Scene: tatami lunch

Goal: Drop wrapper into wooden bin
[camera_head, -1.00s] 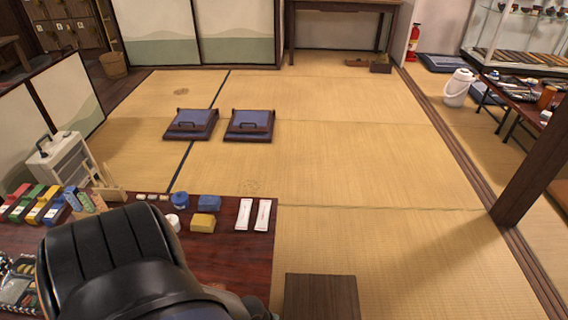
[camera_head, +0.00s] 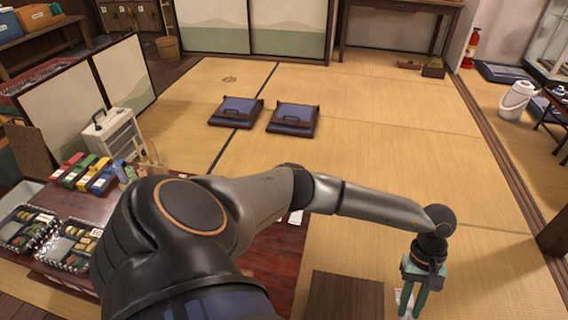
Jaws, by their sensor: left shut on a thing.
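My left gripper (camera_head: 411,296) hangs fingers down at the lower right, with green fingers, beyond the table's right edge. It is shut on a small white wrapper (camera_head: 402,300), which shows partly at the fingers and is cut off by the bottom edge. Just left of the gripper is a dark brown wooden box shape (camera_head: 345,297); its opening, if any, does not show. A round wooden bin (camera_head: 167,48) stands far off at the back left, by the lockers. My right gripper is out of view.
The dark red table (camera_head: 285,250) lies under my left arm, with coloured boxes (camera_head: 85,172) and lunch trays (camera_head: 78,244) at left.

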